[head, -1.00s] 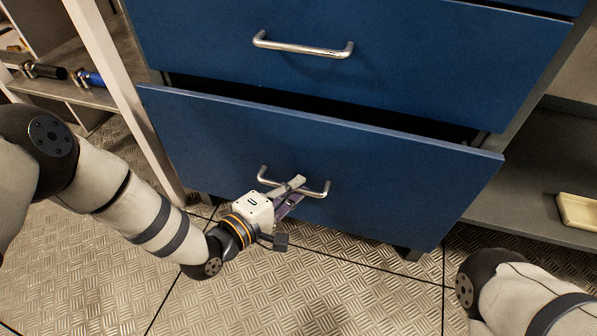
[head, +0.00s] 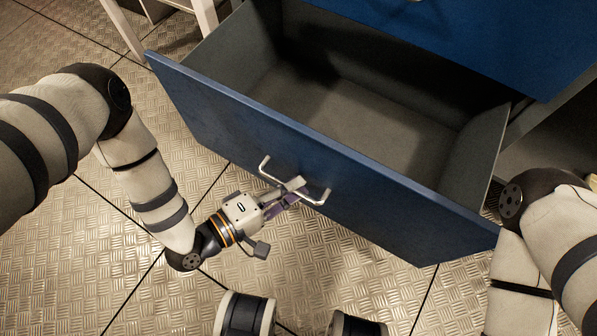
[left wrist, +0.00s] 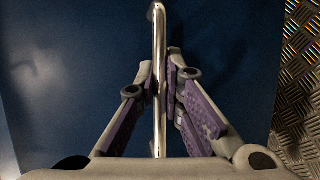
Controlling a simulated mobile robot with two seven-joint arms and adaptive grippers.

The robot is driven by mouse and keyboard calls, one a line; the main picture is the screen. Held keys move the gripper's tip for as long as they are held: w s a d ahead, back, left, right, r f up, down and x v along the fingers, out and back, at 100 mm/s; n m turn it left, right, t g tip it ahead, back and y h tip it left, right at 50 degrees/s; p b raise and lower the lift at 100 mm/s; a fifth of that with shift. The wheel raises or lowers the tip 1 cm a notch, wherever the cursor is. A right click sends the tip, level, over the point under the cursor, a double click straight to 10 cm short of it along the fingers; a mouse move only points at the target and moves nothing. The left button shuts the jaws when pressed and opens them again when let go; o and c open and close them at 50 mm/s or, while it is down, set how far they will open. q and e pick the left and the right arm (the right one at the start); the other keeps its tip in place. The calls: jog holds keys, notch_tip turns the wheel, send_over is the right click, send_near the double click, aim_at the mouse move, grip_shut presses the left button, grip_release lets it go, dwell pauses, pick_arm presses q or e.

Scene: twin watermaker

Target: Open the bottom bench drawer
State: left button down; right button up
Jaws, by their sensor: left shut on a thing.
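The bottom bench drawer (head: 400,185) has a blue front and a grey inside, and it stands far out of the bench. The part of its inside that shows is empty. Its metal bar handle (head: 264,169) is on the front. My left gripper (head: 295,187) is shut on the handle. In the left wrist view the two fingers (left wrist: 159,85) close on both sides of the bar handle (left wrist: 159,30). My right arm comes in at the right edge of the head view, but its gripper is out of the picture.
The blue drawer above (head: 480,35) is shut. A white bench leg (head: 125,30) stands at the upper left. The patterned metal floor (head: 330,255) in front of the drawer is clear apart from parts of my own body at the bottom.

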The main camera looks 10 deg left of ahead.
dwell(0.3)
pick_arm(q)
jog(key=c, duration=2)
grip_release()
jog(key=shift+o, duration=0.2)
jog(key=v, duration=1.2)
jog(key=shift+r, duration=0.15)
